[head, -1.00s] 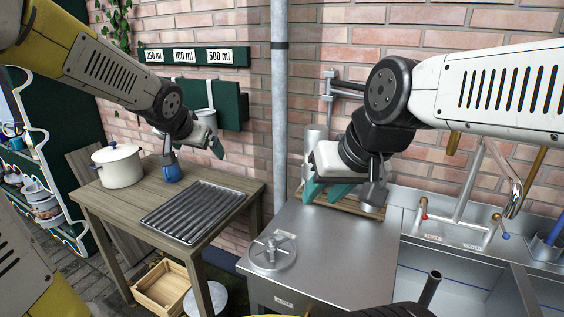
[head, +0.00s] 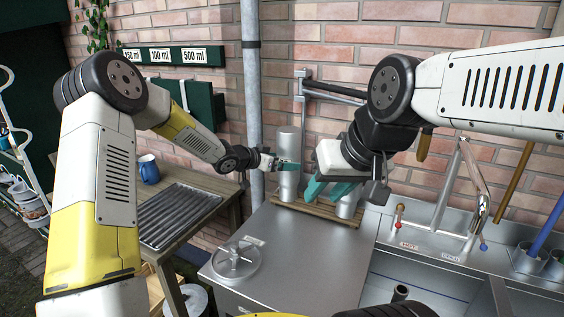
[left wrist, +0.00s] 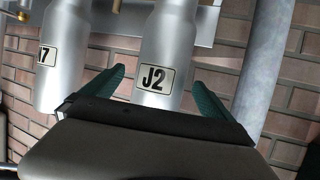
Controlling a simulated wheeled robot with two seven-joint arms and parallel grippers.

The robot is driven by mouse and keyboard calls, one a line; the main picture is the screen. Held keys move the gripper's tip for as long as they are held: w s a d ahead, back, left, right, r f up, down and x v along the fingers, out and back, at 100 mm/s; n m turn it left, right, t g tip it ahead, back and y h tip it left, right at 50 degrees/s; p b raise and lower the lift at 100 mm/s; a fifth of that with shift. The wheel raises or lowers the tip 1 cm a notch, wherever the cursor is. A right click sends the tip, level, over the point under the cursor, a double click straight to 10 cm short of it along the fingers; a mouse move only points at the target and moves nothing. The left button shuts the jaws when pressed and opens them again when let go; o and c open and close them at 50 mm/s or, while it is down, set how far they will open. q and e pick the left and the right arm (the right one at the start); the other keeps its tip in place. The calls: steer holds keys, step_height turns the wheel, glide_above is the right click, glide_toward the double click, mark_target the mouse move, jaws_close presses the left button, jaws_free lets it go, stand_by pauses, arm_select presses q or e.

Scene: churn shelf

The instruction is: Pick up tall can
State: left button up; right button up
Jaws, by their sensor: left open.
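A tall silver can (head: 289,143) stands upright at the back of the steel counter, against the brick wall. My left gripper (head: 287,166) is at this can, its teal fingers overlapping it in the head view. In the left wrist view the can labelled J2 (left wrist: 167,45) lies between the two open fingers (left wrist: 160,80), with gaps visible on both sides. A second silver can (left wrist: 62,55), its label ending in 7, is left of it. My right gripper (head: 330,190) is open, with teal fingers apart, in front of another silver can (head: 347,206) that it partly hides.
The cans stand on a wooden slatted board (head: 318,211). A grey pipe (head: 251,90) runs up the wall just left of the tall can. A sink with a tap (head: 447,190) is at right. The middle of the steel counter (head: 300,255) is clear.

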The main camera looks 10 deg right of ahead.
arm_select(q)
steer(key=x, duration=0.4)
steer(key=shift+w+d, duration=0.15)
steer(key=shift+w, duration=0.1)
steer(key=shift+c, duration=0.2)
steer(key=c, duration=1.4)
steer(key=shift+c, duration=1)
steer(key=shift+r, duration=0.1)
